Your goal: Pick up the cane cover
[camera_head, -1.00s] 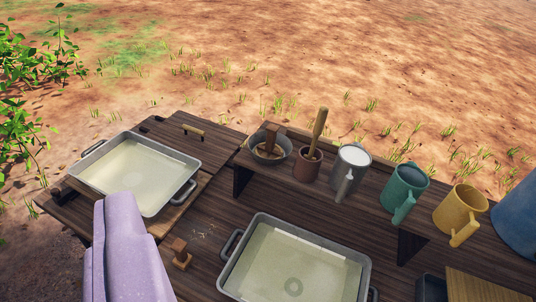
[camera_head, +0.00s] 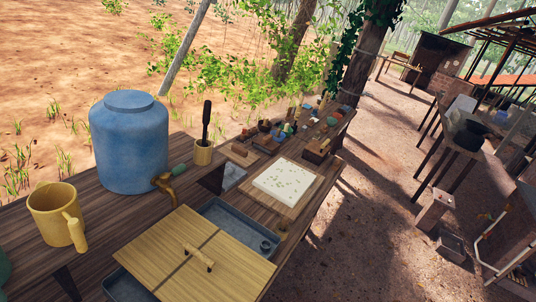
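A flat, pale yellow cover (camera_head: 165,238), which looks like the cane cover, lies at the bottom centre of the view. It has a dark seam across it and a short bar handle (camera_head: 198,257) standing up in the middle. It lies over part of a shallow blue-grey tray (camera_head: 238,222); one end of the tray shows beyond the cover's far right edge, with a small round fitting in it. The cover's near edge is partly cut off by the frame. My gripper is not in view.
A blue barrel with a tap (camera_head: 130,145) and a yellow mug (camera_head: 58,215) stand left of the cover. A brown cup with a dark-handled tool (camera_head: 203,153), a white speckled slab (camera_head: 285,183) and small items lie beyond.

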